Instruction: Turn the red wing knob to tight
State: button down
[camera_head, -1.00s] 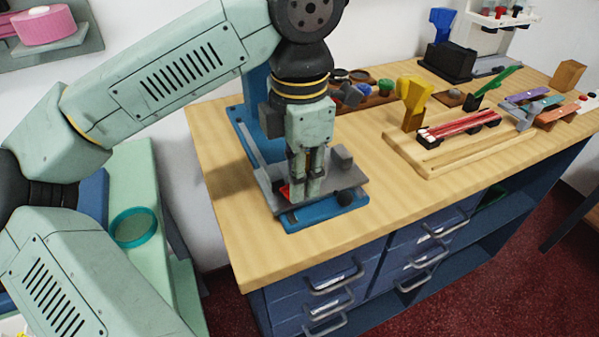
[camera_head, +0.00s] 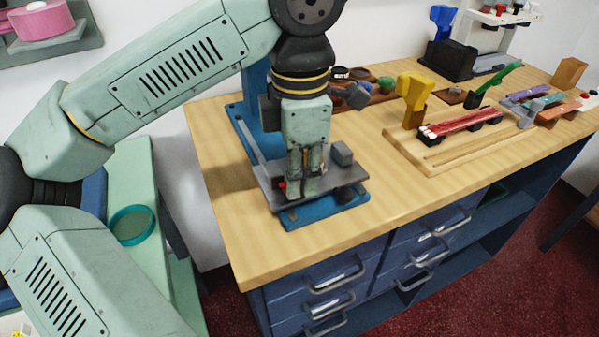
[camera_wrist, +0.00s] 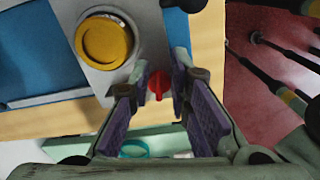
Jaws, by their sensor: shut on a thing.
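The red wing knob (camera_wrist: 158,84) is upright between the two fingers of my gripper (camera_wrist: 158,88) in the wrist view, at the edge of a grey plate (camera_wrist: 130,72). In the head view my gripper (camera_head: 305,190) points straight down onto the grey fixture plate (camera_head: 350,180). Only a small bit of the red knob (camera_head: 282,186) shows there, left of the fingers. I cannot read any tight marking.
A round yellow part (camera_wrist: 103,41) sits on the plate beside the knob. The fixture has a blue base (camera_head: 325,211) near the front left of the wooden counter (camera_head: 235,235). A wooden board (camera_head: 440,165) with a yellow wing-shaped piece (camera_head: 415,90) lies to the right.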

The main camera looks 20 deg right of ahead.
jog(key=m, duration=0.3)
jog(key=shift+s+m+b, duration=0.2)
jog(key=shift+m+b, duration=0.1)
jog(key=m, duration=0.4)
jog(key=shift+s+a+r+m, duration=0.1)
jog(key=shift+s+a+m, duration=0.1)
jog(key=shift+a+m, duration=0.1)
jog(key=m, duration=0.3)
jog(key=shift+s+a+m, duration=0.1)
jog(key=shift+a+m, duration=0.05)
jog(key=shift+m, duration=0.15)
jog(key=shift+a+m+p, duration=0.2)
jog(key=shift+m+p, duration=0.25)
jog(key=shift+m, duration=1.35)
jog(key=c, duration=1.8)
grip_release()
jog(key=shift+s, duration=0.1)
